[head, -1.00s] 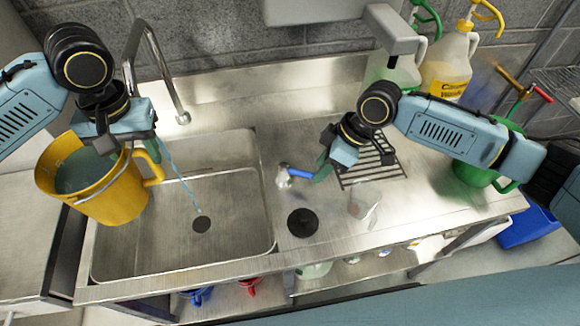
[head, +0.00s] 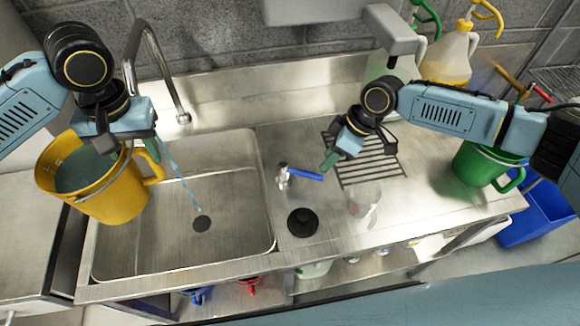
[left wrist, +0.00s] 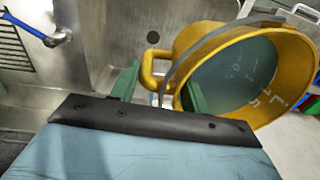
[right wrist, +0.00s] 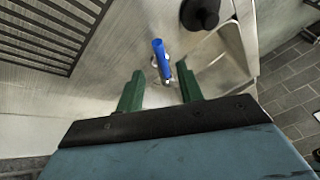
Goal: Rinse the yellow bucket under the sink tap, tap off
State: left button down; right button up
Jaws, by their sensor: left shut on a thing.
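The yellow bucket (head: 115,200) hangs slightly tilted over the left part of the sink (head: 235,235). My left gripper (head: 127,152) is shut on it near its rim and side handle; the bucket also shows in the left wrist view (left wrist: 200,45). Its inside looks teal, perhaps water. The tap spout (head: 183,116) is behind the basin. A thin, broken blue streak (head: 180,178) runs from beside the bucket handle down to the drain (head: 201,224). A blue lever (head: 308,174) on a metal valve points right. My right gripper (head: 329,161) is open and empty, just beyond the lever tip.
A black round plug (head: 302,222) and a clear glass (head: 364,201) stand on the counter near a dark rack (head: 370,165). A green bucket (head: 482,165) stands at the right, jugs (head: 448,58) at the back. The counter front is otherwise mostly clear.

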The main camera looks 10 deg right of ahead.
aim_at(315, 174)
jog(key=shift+x, duration=3.05)
grip_shut()
